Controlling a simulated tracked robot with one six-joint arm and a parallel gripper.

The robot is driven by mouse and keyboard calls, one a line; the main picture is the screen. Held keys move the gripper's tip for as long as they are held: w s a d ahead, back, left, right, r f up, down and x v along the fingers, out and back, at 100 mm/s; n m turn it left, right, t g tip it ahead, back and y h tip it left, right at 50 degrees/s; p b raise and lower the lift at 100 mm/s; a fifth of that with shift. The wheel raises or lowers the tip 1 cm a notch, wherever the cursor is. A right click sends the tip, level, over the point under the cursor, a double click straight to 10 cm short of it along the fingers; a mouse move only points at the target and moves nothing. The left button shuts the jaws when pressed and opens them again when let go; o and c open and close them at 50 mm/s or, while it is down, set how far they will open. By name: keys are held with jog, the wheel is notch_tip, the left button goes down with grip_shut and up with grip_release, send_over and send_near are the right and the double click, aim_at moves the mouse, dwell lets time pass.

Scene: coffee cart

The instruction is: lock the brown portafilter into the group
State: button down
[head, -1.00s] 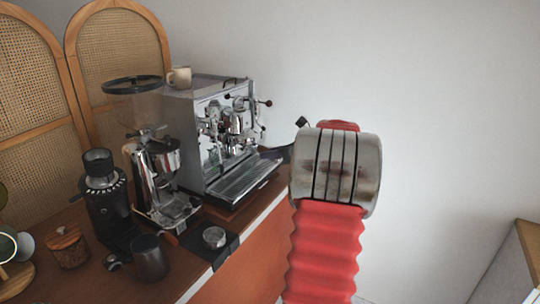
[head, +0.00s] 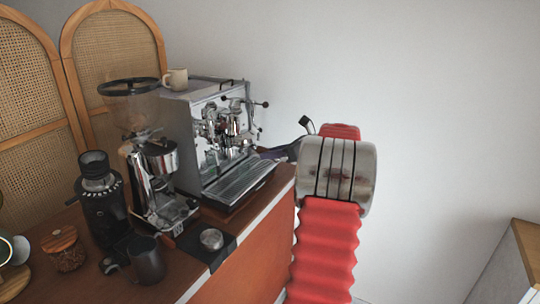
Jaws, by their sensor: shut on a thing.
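The chrome espresso machine (head: 205,140) stands on the wooden counter, its front turned to the right. Its group (head: 233,118) is on that front, above the drip tray (head: 240,182). My gripper (head: 273,154) shows only as a dark part beside the machine's front, right of the group and above the drip tray's far end. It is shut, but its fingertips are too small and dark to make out. My arm's metal and red links hide part of it. I cannot make out the brown portafilter clearly, or tell whether it touches the group.
A coffee grinder (head: 160,165) stands left of the machine, a black grinder (head: 102,200) farther left. A dark jug (head: 146,262), a wooden-lidded jar (head: 65,250) and a small metal cup (head: 211,239) are in front. A beige cup (head: 177,78) sits on the machine. Right of my arm is open floor.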

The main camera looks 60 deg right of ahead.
jog(key=shift+d+r, duration=0.15)
dwell(0.3)
jog(key=shift+w+d+n+y, duration=0.1)
jog(key=shift+d+n+y, duration=0.6)
jog(key=shift+y, duration=0.1)
jog(key=c, duration=1.4)
grip_release()
jog(key=v, duration=1.3)
jog(key=shift+s+r, duration=0.2)
jog(key=shift+s, duration=0.15)
jog(key=shift+d, duration=0.1)
